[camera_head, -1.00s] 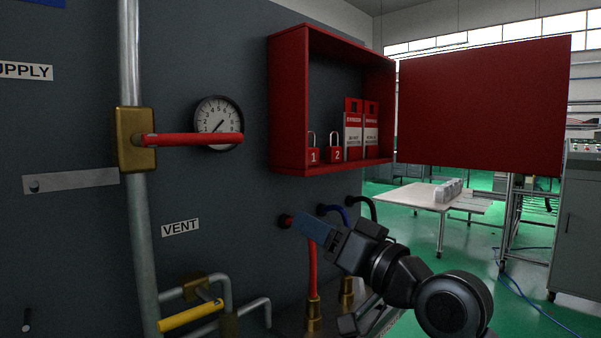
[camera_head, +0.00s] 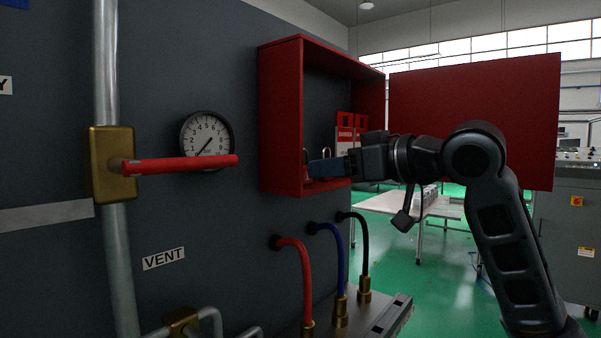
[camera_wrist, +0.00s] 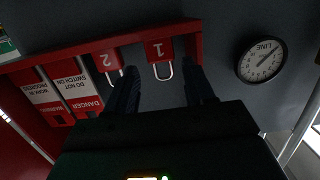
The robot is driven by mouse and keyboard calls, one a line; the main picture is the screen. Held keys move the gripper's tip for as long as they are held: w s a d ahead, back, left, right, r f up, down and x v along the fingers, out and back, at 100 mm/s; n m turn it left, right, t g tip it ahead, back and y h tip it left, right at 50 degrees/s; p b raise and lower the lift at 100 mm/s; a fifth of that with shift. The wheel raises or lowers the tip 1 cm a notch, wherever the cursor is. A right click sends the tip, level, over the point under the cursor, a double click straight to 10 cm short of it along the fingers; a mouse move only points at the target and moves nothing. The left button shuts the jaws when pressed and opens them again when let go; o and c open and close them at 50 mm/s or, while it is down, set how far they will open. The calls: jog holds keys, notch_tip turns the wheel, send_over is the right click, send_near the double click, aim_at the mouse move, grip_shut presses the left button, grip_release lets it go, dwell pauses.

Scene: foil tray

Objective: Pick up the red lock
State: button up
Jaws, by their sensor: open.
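Two red locks stand in the open red box (camera_head: 281,120). In the wrist view, which shows them upside down, they are lock 1 (camera_wrist: 158,50) and lock 2 (camera_wrist: 109,61), each with a metal shackle. My gripper (camera_wrist: 163,78) is open and empty, with its dark fingers spread to either side of lock 1's shackle. The left finger is close to lock 2. I cannot tell whether either finger touches a lock. In the head view, my gripper (camera_head: 314,170) reaches the box's lower front, and its fingers hide most of the locks.
Red and white danger tags (camera_wrist: 71,90) stand beside the locks. The box's red door (camera_head: 475,110) is swung open to the right, behind my arm. A pressure gauge (camera_head: 207,138) and red valve handle (camera_head: 185,164) are on the wall to the left. Hoses (camera_head: 327,260) hang below.

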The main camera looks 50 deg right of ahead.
jog(key=w, duration=0.4)
jog(key=w+f+p, duration=0.1)
jog(key=w, duration=0.1)
jog(key=shift+w+a, duration=0.1)
jog(key=shift+w, duration=0.2)
jog(key=shift+c, duration=0.2)
jog(key=c, duration=0.7)
jog(key=shift+r+p, duration=0.25)
jog(key=shift+p, duration=0.05)
